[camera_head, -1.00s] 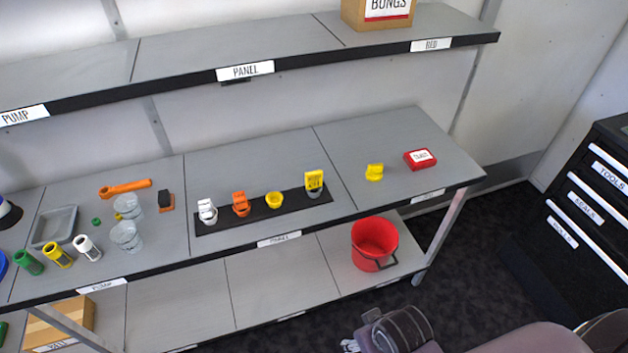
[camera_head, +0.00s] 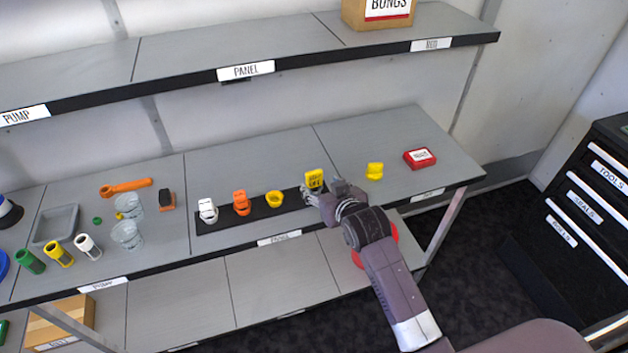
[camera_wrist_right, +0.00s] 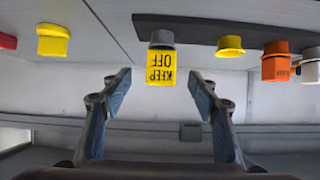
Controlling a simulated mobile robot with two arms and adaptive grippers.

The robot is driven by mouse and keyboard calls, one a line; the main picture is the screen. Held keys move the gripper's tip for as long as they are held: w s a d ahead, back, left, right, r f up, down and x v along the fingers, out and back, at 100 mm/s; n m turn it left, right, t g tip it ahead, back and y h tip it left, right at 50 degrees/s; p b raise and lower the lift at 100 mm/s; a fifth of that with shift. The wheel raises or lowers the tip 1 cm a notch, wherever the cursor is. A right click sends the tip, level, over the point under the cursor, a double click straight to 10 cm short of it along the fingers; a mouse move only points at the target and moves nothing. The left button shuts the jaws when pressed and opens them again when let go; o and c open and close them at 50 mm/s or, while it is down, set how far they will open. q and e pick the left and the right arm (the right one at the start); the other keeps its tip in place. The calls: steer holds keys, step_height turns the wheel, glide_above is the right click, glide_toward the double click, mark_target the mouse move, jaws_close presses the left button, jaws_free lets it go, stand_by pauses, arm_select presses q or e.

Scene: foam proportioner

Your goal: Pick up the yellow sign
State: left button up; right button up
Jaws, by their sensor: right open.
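The yellow sign (camera_head: 314,178), lettered "KEEP OFF", stands at the right end of the black strip (camera_head: 222,221) on the middle shelf. In the right wrist view the sign (camera_wrist_right: 161,69) appears upside down with a grey round base. My right gripper (camera_head: 320,190) is at the sign in the head view, its fingers in front of the base. In the right wrist view my right gripper (camera_wrist_right: 160,80) is open, one finger to each side of the sign, and empty. Whether the fingers touch it I cannot tell. My left gripper is not in view.
White, orange and yellow fittings (camera_head: 274,199) stand left of the sign on the strip. A loose yellow piece (camera_head: 375,171) and a red box (camera_head: 420,159) sit to the right. An upper shelf (camera_head: 250,72) hangs above.

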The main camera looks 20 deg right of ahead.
mark_target(315, 180)
steer(key=shift+p+x, duration=0.75)
steer(key=shift+x, duration=2.85)
steer(key=shift+a, duration=0.1)
steer(key=c, duration=1.1)
steer(key=shift+c, duration=0.3)
